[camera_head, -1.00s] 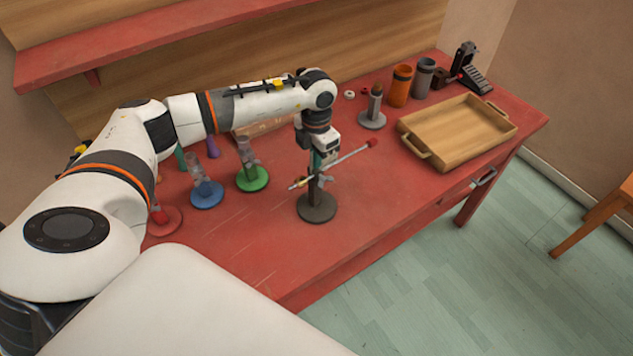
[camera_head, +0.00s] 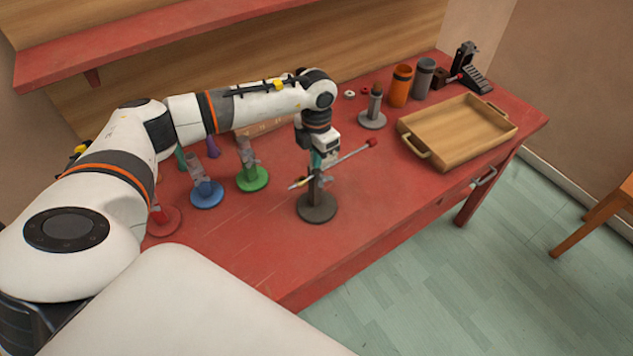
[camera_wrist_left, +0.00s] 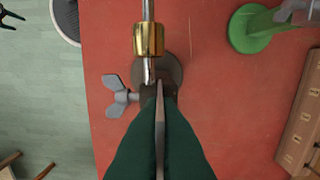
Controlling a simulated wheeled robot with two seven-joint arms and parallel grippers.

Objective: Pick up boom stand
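The boom stand has a round dark base (camera_head: 318,209), a short post and a thin tilted boom rod with a red end at upper right and a brass collar at lower left. It stands upright on the red table. My left gripper (camera_head: 317,167) points down at the top of its post. In the left wrist view, the green fingers (camera_wrist_left: 160,105) are closed on the thin grey rod, which lies between them. The brass collar (camera_wrist_left: 148,39) and a grey wing nut (camera_wrist_left: 119,96) show beside the fingertips. My right gripper is not in view.
Stands with green (camera_head: 253,180), blue (camera_head: 207,196) and red (camera_head: 165,222) bases are at left. A wooden tray (camera_head: 460,130), an orange cup (camera_head: 400,87) and a grey cup (camera_head: 423,78) are at right. The table front is clear.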

